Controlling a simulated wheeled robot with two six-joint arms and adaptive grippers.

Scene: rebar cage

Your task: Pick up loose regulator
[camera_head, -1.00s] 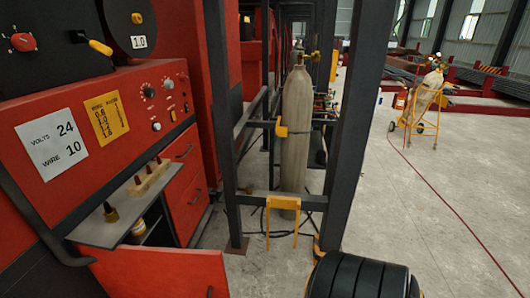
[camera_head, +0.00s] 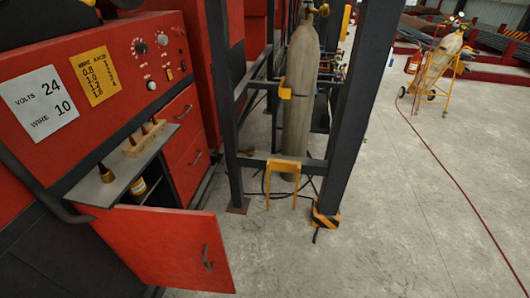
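I cannot make out a regulator lying loose for certain. A small brownish item (camera_head: 247,151) lies on the floor behind the dark steel frame, too small to identify. A brass-tipped piece (camera_head: 105,173) stands on the grey shelf of the red machine. Neither of my grippers is in view.
The red machine's lower door (camera_head: 165,245) stands open into the walkway. A yellow bracket (camera_head: 282,180) and a striped post foot (camera_head: 325,218) are by the frame. Dark cables lie around its base. A red hose (camera_head: 440,170) crosses the otherwise clear concrete on the right.

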